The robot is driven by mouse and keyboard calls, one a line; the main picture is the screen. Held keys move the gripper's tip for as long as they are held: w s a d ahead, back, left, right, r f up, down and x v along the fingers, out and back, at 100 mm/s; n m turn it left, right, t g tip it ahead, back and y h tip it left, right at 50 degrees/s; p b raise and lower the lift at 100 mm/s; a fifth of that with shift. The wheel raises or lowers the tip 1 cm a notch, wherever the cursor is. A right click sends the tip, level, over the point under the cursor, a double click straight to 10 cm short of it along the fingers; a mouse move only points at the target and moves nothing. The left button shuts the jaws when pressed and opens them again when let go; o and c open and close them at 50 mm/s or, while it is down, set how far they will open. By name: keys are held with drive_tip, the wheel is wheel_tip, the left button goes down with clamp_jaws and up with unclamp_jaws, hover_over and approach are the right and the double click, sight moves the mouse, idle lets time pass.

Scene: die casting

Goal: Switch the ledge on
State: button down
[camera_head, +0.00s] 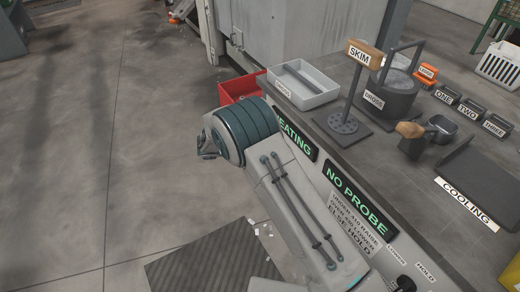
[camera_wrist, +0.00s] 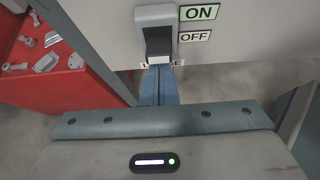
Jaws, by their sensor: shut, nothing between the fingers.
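The ledge switch (camera_wrist: 157,32) is in the wrist view at top centre, a grey housing with a dark lever on a pale panel. A green ON plate (camera_wrist: 200,12) is at its upper right and a white OFF plate (camera_wrist: 195,36) is below that. The lever appears to sit low, near the OFF level. My gripper (camera_wrist: 160,72) is shut and empty, its blue fingers just below the lever, hiding the middle of the switch's name label. I cannot tell if they touch the lever. In the head view my arm hides the switch and gripper.
A red bin (camera_wrist: 62,72) with metal parts lies left in the wrist view. In the head view, the bench holds a white tray (camera_head: 302,97), a SKIM stand (camera_head: 343,123), a dark DROSS pot (camera_head: 388,97) and a COOLING plate (camera_head: 480,180). Open floor lies left.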

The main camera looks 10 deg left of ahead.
drive_tip(key=shift+r, duration=0.3)
wheel_tip(320, 180, down, 4)
drive_tip(key=s+a+b, duration=0.1)
drive_tip(key=b, duration=0.2)
drive_tip(key=r+p+v, duration=0.1)
drive_tip(key=p+v, duration=0.1)
drive_tip(key=v, duration=0.8)
drive_tip(key=shift+w+d+r, duration=0.3)
drive_tip(key=shift+d+r, duration=0.05)
drive_tip(key=shift+r, duration=0.05)
drive_tip(key=s+d+r+m+g+y+p, duration=0.2)
drive_tip(key=s+d+r+m+g+p, duration=0.3)
drive_tip(key=d+r, duration=0.65)
drive_tip(key=d+r+m+g+y+p, duration=0.1)
drive_tip(key=d+r+m+p, duration=0.3)
drive_tip(key=d+r+m, duration=0.55)
drive_tip(key=s+d+r+m+y+p, duration=0.3)
drive_tip(key=s+d+r+m, duration=0.3)
drive_tip(key=s+r, duration=0.2)
drive_tip(key=s+d+r+m+t+y+p, duration=0.1)
drive_tip(key=s+d+r+m+y+p, duration=0.1)
drive_tip(key=s+d+r+m+p, duration=0.4)
drive_tip(key=s+d+r, duration=0.1)
drive_tip(key=s+r, duration=0.1)
drive_tip(key=s, duration=0.3)
drive_tip(key=shift+d+y, duration=0.15)
drive_tip(key=shift+y, duration=0.25)
